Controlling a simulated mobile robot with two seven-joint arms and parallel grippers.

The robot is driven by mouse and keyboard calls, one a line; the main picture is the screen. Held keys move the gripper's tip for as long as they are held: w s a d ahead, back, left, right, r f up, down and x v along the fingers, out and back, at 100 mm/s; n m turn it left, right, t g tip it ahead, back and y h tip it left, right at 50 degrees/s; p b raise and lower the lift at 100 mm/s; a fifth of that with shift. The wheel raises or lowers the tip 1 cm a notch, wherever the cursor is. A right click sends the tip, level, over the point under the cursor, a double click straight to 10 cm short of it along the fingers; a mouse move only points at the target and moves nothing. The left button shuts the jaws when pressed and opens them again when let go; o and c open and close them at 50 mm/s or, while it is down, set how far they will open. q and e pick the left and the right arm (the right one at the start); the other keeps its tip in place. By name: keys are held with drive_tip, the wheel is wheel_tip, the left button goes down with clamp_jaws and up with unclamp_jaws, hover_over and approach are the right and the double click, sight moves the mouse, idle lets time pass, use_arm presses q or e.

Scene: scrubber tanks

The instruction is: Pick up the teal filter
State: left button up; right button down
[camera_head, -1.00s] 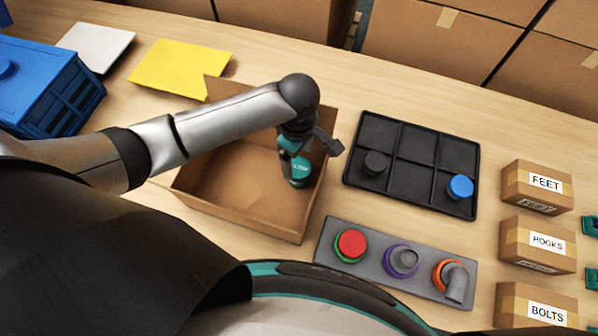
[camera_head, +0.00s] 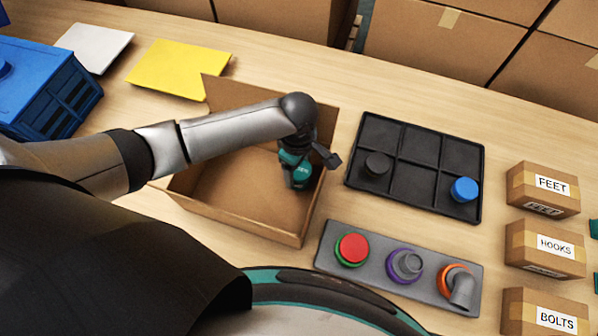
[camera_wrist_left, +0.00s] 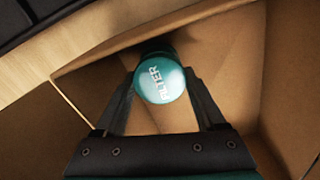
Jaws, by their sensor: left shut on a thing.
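The teal filter (camera_wrist_left: 160,82) is a short cylinder with a round lid lettered FILTER. It is inside the open cardboard box (camera_head: 215,215), near its right wall. My left gripper (camera_wrist_left: 163,95) reaches down into the box and is shut on the filter, one dark finger on each side of it. In the head view the filter (camera_head: 299,175) shows below my wrist and is partly covered by it. I cannot tell whether the filter still touches the box floor. My right gripper is not in view.
Right of the box lie a black divided tray (camera_head: 408,208) and a grey plate (camera_head: 345,268) with several coloured fittings. Labelled cartons (camera_head: 543,190) stand at far right. A blue crate (camera_head: 40,95), a yellow sheet (camera_head: 178,68) and a white sheet (camera_head: 95,45) lie left.

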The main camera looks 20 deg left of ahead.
use_arm(q)
drive_tip(key=c, duration=0.5)
drive_tip(key=shift+r, duration=0.15)
